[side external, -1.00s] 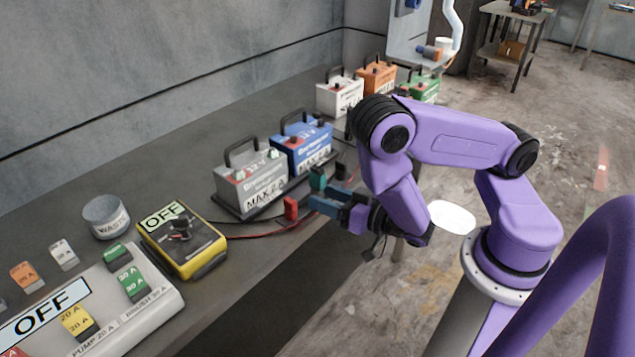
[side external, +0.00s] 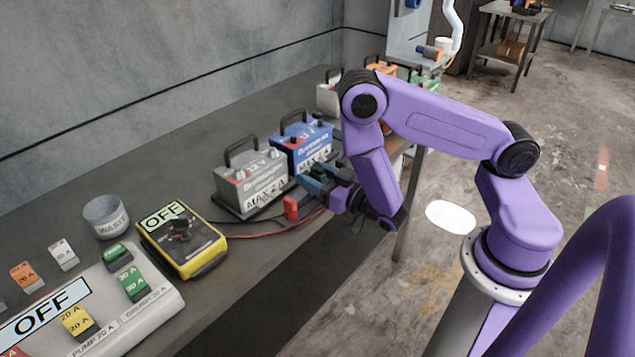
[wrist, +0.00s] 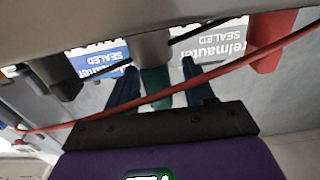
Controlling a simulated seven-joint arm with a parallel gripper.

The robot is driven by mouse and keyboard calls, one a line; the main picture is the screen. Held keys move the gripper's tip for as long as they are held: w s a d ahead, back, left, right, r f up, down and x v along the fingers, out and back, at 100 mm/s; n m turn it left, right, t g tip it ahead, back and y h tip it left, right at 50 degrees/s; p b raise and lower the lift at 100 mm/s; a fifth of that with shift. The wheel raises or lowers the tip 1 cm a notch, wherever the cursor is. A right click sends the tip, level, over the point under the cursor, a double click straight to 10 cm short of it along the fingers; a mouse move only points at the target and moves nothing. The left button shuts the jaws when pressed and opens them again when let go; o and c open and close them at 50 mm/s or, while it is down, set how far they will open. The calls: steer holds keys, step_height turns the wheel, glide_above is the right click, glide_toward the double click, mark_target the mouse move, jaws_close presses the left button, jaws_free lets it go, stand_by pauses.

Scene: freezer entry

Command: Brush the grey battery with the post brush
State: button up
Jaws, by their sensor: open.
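The grey battery (side external: 250,181) stands on the bench, with a black handle and a MAX 2 A label, left of the blue battery (side external: 302,146). A green piece (side external: 319,174), which looks like the post brush, is at the front of the blue battery, partly hidden by my gripper. In the wrist view the green piece (wrist: 156,90) lies between my blue fingers, with a gap on each side. My gripper (side external: 317,181) is open around it, and I cannot see it touching. The gripper also shows in the wrist view (wrist: 160,86).
A red clamp (side external: 290,208) lies beside the grey battery; its red cable (wrist: 215,75) crosses the wrist view in front of my fingers. A waste cup (side external: 106,217) and fuse panel (side external: 95,300) are left. More batteries stand behind my arm.

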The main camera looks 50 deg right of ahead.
mark_target(311, 169)
steer(key=shift+w, duration=0.65)
jaws_close()
steer(key=shift+r, duration=0.1)
step_height(311, 169, up, 14)
stand_by(1.4)
stand_by(0.4)
steer(key=w+a+r, duration=0.1)
steer(key=w+a, duration=0.9)
steer(key=a, duration=0.3)
steer(key=shift+w+a+r, duration=0.15)
steer(key=shift+a+r, duration=0.1)
steer(key=shift+r, duration=0.05)
